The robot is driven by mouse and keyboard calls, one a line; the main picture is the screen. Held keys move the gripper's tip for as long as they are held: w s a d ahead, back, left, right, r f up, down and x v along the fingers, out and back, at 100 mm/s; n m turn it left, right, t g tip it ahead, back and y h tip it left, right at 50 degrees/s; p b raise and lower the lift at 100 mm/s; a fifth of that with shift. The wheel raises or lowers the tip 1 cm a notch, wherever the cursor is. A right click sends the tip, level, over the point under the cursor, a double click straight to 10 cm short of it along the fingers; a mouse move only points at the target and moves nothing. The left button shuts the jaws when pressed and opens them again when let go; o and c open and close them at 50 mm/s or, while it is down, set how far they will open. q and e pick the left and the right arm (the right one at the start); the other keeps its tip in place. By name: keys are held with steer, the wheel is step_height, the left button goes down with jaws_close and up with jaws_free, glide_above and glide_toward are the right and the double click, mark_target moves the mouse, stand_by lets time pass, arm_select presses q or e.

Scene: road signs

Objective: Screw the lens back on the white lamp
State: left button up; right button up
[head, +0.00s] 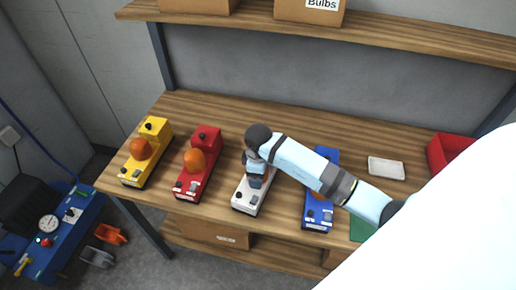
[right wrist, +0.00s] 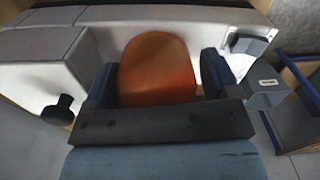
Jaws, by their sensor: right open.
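The white lamp (head: 246,198) stands on the wooden workbench between the red lamp and the blue lamp. In the right wrist view its pale body (right wrist: 35,72) fills the width, with a black knob (right wrist: 62,110) at the left. An orange lens (right wrist: 157,68) sits at the body, between the two fingers of my right gripper (right wrist: 157,85). The fingers are open on either side of it, with a gap visible at the right finger. In the head view my right gripper (head: 257,174) is over the white lamp and hides most of the lens. My left gripper is not in view.
A yellow lamp (head: 152,146), a red lamp (head: 205,148) and a blue lamp (head: 318,213) share the workbench (head: 230,108). A white block (head: 386,168) and a red bin (head: 443,150) are at the right. A shelf (head: 250,25) with boxes overhangs the back.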

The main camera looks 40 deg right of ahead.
steer(key=shift+r, duration=0.1)
steer(key=n, duration=0.3)
steer(key=shift+w+d+n, duration=0.1)
steer(key=shift+d+n, duration=0.05)
steer(key=shift+n, duration=0.15)
steer(key=shift+n, duration=0.3)
steer(key=n, duration=0.3)
steer(key=shift+n+b, duration=0.35)
steer(key=shift+n, duration=0.05)
